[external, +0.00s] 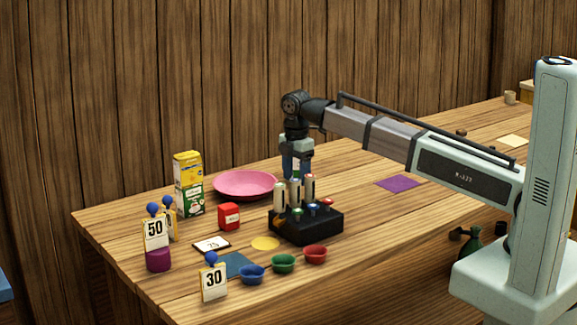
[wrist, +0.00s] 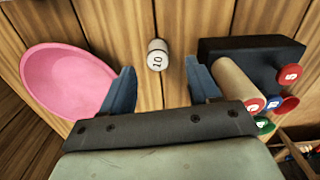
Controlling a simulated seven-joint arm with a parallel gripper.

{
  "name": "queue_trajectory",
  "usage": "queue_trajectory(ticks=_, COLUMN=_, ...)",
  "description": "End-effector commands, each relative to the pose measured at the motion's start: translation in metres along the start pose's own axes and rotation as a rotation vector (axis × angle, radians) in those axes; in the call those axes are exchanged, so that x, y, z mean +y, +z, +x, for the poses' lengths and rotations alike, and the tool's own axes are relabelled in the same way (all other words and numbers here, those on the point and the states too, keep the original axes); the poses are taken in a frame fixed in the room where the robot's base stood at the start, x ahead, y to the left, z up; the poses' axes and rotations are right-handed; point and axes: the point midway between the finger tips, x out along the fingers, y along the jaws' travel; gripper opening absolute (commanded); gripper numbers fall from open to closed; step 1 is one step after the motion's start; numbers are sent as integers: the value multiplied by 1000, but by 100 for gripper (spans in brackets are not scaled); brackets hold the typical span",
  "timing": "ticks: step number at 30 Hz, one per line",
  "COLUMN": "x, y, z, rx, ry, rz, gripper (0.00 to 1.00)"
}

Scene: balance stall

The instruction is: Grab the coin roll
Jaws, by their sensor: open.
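My gripper (external: 297,172) is open, its blue fingers pointing down just behind the black rack (external: 318,228) in the external view. In the wrist view the gap between the fingers (wrist: 160,88) is empty. A small white cylinder (wrist: 157,55) marked 10 shows beyond that gap, apart from both fingers. The rack (wrist: 245,52) is to the right there. A tan, roll-shaped cylinder (wrist: 238,85) with a red numbered end lies along its side in the picture, close to the right finger. Externally, several pale upright cylinders (external: 280,197) stand at the rack. I cannot tell which is the coin roll.
A pink plate (external: 245,184) is left of my gripper, with a red box (external: 229,216) and stacked yellow and green boxes (external: 188,185) nearby. The table around the purple sheet (external: 400,183) is clear.

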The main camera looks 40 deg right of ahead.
Motion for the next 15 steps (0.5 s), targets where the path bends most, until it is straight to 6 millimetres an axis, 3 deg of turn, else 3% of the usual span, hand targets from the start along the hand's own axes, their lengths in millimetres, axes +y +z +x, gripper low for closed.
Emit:
queue_trajectory(ticks=8, x=1, y=-1, z=14, rx=-1, ry=-2, rz=0, gripper=61)
queue_trajectory(ticks=15, x=3, y=-3, z=43, rx=-1, ry=0, rz=0, gripper=61)
